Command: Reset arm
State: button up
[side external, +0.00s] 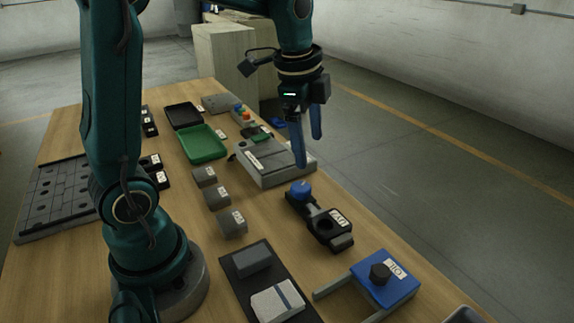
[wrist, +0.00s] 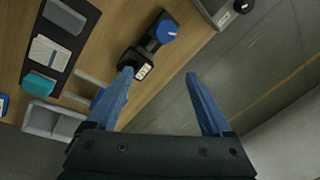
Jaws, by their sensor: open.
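My gripper (side external: 306,145) has two blue fingers and is open and empty. In the side external view it hangs above the right side of the wooden table, over a grey machine block and behind a black fixture with a blue knob. In the wrist view my gripper (wrist: 160,75) shows its fingers spread wide, with floor and the table edge between and beyond them. My arm stands upright on the table at the left and reaches over to the right.
The grey block (side external: 270,170) lies below my fingers. The black fixture (side external: 330,228) with its blue knob (side external: 301,190) is in front. A blue clamp block (side external: 385,281), a black tray (side external: 241,265), grey blocks (side external: 217,195), a green tray (side external: 200,146) and a slotted plate (side external: 58,195) surround. Floor is open at right.

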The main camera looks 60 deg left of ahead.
jog(key=s+d+n+t, duration=0.3)
jog(key=s+d+n, duration=0.3)
jog(key=s+n, duration=0.5)
jog(key=shift+s, duration=1.1)
